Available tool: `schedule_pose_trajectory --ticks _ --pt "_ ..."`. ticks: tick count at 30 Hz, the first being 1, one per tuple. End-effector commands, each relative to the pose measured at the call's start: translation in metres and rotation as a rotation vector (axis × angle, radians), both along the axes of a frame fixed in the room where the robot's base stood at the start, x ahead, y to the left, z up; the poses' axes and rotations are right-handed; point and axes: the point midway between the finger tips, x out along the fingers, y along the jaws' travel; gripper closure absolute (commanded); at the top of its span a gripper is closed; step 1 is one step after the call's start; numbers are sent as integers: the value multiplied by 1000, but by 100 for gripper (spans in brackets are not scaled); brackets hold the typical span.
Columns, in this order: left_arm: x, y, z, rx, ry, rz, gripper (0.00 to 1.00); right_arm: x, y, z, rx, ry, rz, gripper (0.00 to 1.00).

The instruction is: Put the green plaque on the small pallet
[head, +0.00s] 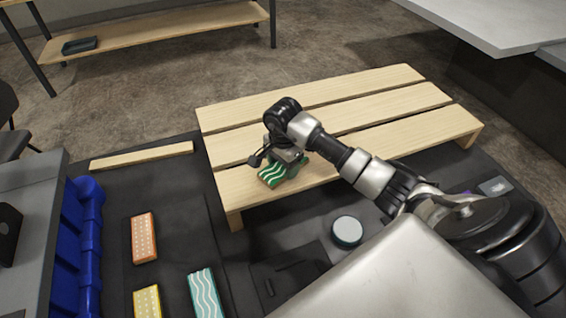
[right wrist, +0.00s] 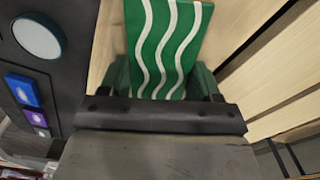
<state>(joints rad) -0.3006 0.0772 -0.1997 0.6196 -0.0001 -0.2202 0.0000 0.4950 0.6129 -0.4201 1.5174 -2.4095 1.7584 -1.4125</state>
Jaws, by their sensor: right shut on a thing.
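The green plaque (head: 270,175) has white wavy lines and also shows in the right wrist view (right wrist: 172,48). My right gripper (head: 284,165) is shut on it, with a dark green finger on each side in the right wrist view (right wrist: 160,82). The small pallet (head: 385,107) is made of light wooden slats. The plaque is at its near slat, toward the left end. I cannot tell whether the plaque touches the slat or hangs just above it. My left gripper is not in view.
An orange dotted plaque (head: 144,238), a yellow one (head: 147,302) and a teal wavy one (head: 205,292) lie on the dark surface at left. A round teal-rimmed disc (head: 347,231) lies near the pallet's front. Blue bins (head: 80,235) stand at far left. The pallet's other slats are clear.

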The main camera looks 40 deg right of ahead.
Motion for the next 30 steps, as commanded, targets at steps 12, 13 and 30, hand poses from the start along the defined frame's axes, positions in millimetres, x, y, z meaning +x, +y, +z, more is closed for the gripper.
schedule_pose_trajectory --ticks 12,13,30 --pt "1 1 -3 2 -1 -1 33 0 0 -2 0 0 0 11" --pt "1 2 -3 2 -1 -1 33 0 0 -2 0 0 0 11" --pt "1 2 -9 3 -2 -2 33 1 -1 68 -3 -6 3 11"
